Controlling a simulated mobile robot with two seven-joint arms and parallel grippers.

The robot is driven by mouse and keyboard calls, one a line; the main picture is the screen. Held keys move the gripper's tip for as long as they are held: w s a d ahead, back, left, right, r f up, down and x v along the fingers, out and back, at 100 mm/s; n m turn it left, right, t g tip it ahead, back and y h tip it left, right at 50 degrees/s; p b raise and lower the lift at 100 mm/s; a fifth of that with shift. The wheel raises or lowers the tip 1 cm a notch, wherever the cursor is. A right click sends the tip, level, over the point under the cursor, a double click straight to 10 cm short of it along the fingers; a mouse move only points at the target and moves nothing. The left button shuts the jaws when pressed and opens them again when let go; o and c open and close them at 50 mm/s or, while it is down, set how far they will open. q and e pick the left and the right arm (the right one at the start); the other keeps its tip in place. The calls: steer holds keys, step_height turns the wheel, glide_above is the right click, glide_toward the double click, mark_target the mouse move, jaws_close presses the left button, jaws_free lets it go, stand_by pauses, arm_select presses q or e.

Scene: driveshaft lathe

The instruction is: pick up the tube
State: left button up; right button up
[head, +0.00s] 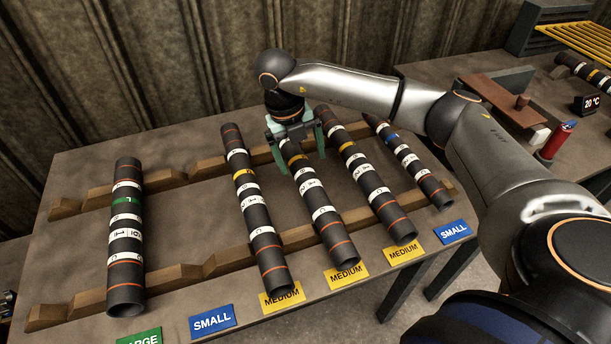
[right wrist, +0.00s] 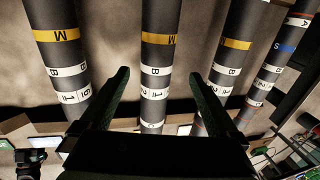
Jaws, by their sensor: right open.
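Several dark tubes with white, orange and coloured bands lie across wooden racks in the head view. My right gripper (head: 298,152) is over the far part of the middle yellow-banded tube (head: 318,205), with one finger on each side of it. In the right wrist view my right gripper (right wrist: 160,79) is open, and this tube (right wrist: 158,58) shows between its fingers with visible gaps on both sides. Whether the fingertips reach down to its sides is unclear. Part of the tube's far end is hidden by the gripper in the head view. My left gripper is not in view.
Yellow-banded tubes flank it at left (head: 252,213) and right (head: 372,184). A green-banded tube (head: 126,250) lies far left, a blue-banded one (head: 411,166) at right. Labels line the table's front, including a blue SMALL sign (head: 212,320). A second table holds a red can (head: 556,140).

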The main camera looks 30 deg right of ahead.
mark_target(302, 168)
steer(key=shift+d+f, duration=0.15)
steer(key=shift+f, duration=1.2)
steer(key=shift+d+f, duration=0.15)
steer(key=shift+f, duration=1.2)
jaws_close()
steer(key=shift+w+r, duration=0.1)
steer(key=shift+r, duration=0.05)
